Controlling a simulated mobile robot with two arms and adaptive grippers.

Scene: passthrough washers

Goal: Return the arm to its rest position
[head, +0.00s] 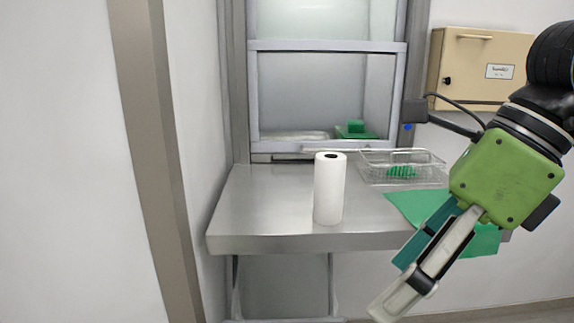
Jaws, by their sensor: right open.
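My right gripper (395,283) shows at the right of the head view, with a green body and pale fingers pointing down and to the left. It is open, with nothing seen between its fingers. It is in front of the right end of the steel counter (262,215) and hides part of it. My left gripper is not in view.
A white paper roll (329,195) stands upright on the counter. A wire basket (375,170) with green things inside is behind a green cloth (420,205). A sash window (325,46) is behind the counter. A beige wall box (457,75) hangs at right.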

